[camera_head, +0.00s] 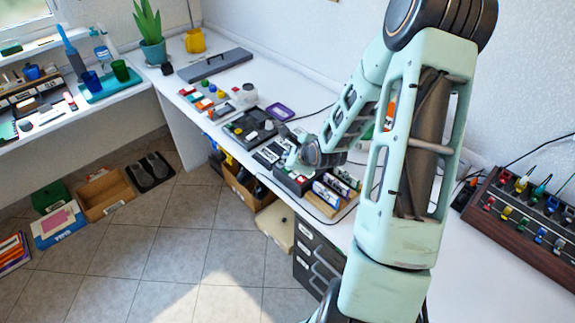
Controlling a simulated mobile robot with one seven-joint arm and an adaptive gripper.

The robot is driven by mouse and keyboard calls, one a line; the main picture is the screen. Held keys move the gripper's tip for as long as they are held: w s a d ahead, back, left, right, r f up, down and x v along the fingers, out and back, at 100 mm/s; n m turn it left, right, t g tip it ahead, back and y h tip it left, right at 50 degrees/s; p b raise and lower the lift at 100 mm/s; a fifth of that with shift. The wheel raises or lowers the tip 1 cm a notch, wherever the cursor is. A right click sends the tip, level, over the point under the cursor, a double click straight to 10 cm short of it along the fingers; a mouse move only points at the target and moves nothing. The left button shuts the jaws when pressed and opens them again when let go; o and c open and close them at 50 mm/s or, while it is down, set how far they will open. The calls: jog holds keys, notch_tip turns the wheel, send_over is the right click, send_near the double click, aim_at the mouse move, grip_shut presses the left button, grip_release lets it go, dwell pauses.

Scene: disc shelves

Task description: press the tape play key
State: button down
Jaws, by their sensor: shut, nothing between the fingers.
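My gripper (290,163) is small in the picture, at the middle of the white desk (230,98). It is shut and empty, tilted down and left over a dark box-shaped device (287,184). I cannot tell whether its tips touch the device. A small red part shows near the gripper at the top of this device. My wrist and forearm hide part of the area to the right. I cannot make out the tape play key, nor tell for sure which device bears it.
A dark panel with knobs (247,127) stands left of my gripper. A wooden rack with blue and white items (333,192) stands to the right. A switch console (530,218) is at the far right. Drawers (315,250) are below the desk's front edge.

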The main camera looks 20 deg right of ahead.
jog(key=shift+r+p, duration=1)
jog(key=shift+r, duration=0.45)
jog(key=shift+f, duration=0.1)
